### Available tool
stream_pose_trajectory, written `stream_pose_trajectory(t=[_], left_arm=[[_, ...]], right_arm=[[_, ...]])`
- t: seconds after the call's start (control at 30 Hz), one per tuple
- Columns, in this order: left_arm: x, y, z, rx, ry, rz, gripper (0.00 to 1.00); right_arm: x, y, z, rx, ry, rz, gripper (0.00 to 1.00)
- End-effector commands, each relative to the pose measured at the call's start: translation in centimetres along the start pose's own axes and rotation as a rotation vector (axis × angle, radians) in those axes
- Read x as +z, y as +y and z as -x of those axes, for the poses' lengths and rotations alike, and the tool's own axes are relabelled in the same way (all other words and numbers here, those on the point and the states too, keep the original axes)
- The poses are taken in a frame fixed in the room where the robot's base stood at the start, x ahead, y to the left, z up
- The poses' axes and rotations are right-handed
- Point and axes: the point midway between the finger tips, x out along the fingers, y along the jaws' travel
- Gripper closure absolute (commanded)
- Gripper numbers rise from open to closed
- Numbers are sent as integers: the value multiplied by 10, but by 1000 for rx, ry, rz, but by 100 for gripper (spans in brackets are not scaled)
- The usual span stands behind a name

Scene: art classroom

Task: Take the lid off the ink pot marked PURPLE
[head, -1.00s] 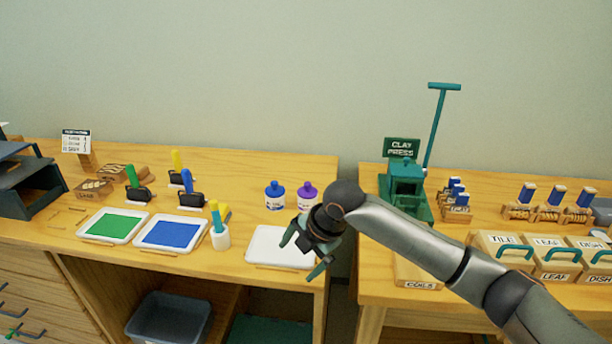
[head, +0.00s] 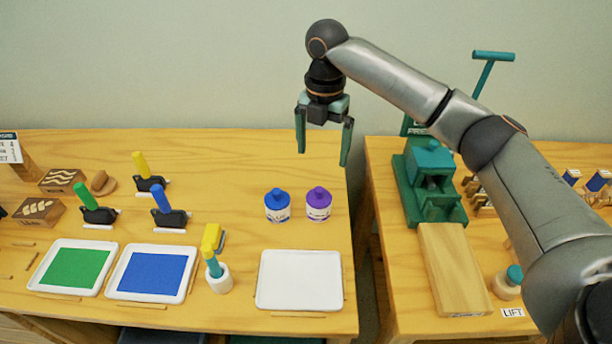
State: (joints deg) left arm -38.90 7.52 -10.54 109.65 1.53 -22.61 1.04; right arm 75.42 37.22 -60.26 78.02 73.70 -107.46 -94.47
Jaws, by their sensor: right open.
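The ink pot with the purple lid (head: 318,206) stands upright near the right end of the left table. Its label is too small to read surely. Its purple lid (head: 318,193) with a raised knob is on it. A similar pot with a blue lid (head: 277,208) stands close to its left. My right gripper (head: 322,157) is open and empty, pointing down, above the purple pot in the picture, with its fingers spread apart. It does not touch the pot. My left gripper is not in view.
An empty white tray (head: 300,298) lies in front of the pots. A white cup with a blue-and-yellow tool (head: 219,278) stands left of it. Green (head: 75,268) and blue (head: 152,274) ink trays lie further left. The clay press (head: 431,185) stands on the right table, beyond a gap.

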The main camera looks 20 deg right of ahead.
Motion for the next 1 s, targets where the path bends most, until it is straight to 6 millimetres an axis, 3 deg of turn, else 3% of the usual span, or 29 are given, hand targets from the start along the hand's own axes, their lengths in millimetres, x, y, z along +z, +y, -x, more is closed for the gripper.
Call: stream_pose_trajectory(t=[0.17, 0.4, 0.67, 1.0], left_arm=[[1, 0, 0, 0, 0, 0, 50], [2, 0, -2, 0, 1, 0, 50], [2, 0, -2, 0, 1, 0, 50], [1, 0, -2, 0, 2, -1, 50]], right_arm=[[0, -1, -15, -3, 1, -1, 0], [0, 0, -58, -2, 1, -1, 0], [0, 0, -79, -1, 0, -1, 0], [-2, -1, -123, 0, 0, -1, 0]])
